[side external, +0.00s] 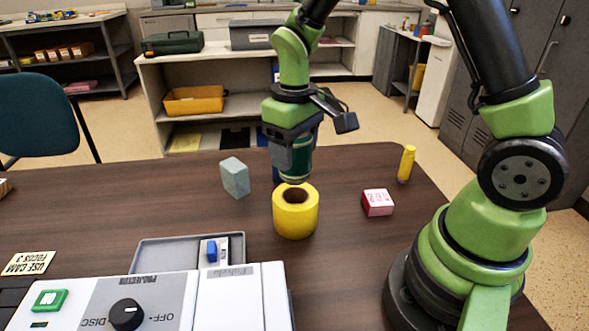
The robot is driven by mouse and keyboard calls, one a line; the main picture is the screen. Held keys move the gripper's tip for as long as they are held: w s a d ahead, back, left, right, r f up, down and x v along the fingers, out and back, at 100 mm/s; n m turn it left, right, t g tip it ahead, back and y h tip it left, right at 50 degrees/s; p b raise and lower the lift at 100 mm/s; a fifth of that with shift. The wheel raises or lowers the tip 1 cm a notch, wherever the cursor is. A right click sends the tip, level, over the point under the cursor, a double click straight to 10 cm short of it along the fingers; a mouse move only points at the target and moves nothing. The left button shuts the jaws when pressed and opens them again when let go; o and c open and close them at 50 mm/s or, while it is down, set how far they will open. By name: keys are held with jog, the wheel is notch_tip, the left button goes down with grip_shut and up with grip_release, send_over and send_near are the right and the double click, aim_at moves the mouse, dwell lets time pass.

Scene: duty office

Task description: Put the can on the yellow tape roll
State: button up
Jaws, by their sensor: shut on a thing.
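The yellow tape roll (295,220) stands on the brown table with its dark hole facing up. My gripper (293,150) points down just above the roll. It is shut on a dark green can (296,163), held upright between the fingers. The can's lower end is at or just above the roll's top, toward its far side; I cannot tell whether they touch. The fingers hide much of the can's upper part.
A grey-blue block (234,177) stands left of the roll. A pink and white box (377,202) and a yellow bottle (406,164) stand to the right. A grey tray (150,254) and a white control panel (240,300) fill the front left. The table's left middle is clear.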

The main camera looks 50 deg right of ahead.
jog(key=shift+f, duration=2)
jog(key=shift+f, duration=0.1)
jog(key=o, duration=0.9)
